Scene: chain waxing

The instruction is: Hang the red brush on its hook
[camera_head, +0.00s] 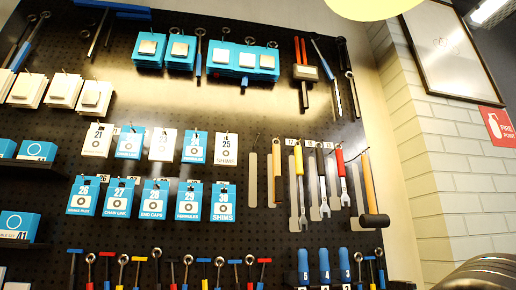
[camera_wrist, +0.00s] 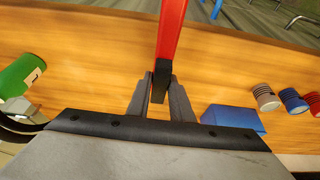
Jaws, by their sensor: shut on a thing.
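The long red handle (camera_wrist: 170,35), with a black end, is gripped between the fingers of my gripper (camera_wrist: 160,84) in the wrist view. It runs up past the top edge of that view, so bristles are not visible and I cannot confirm it is the brush. In the head view a dark pegboard (camera_head: 205,110) carries hooks with small numbered tags (camera_head: 291,142) above a row of hanging tools. Which hook is the brush's I cannot tell. A pale bare outline (camera_head: 253,180) shows at the left of that row. My gripper is not in the head view.
A wooden surface (camera_wrist: 60,50) lies below my gripper, with a green can (camera_wrist: 22,75), a blue block (camera_wrist: 232,119) and striped cups (camera_wrist: 265,97). On the board hang wrenches (camera_head: 342,175), a hammer (camera_head: 372,195) and numbered cards (camera_head: 128,143). A brick wall (camera_head: 450,140) stands at right.

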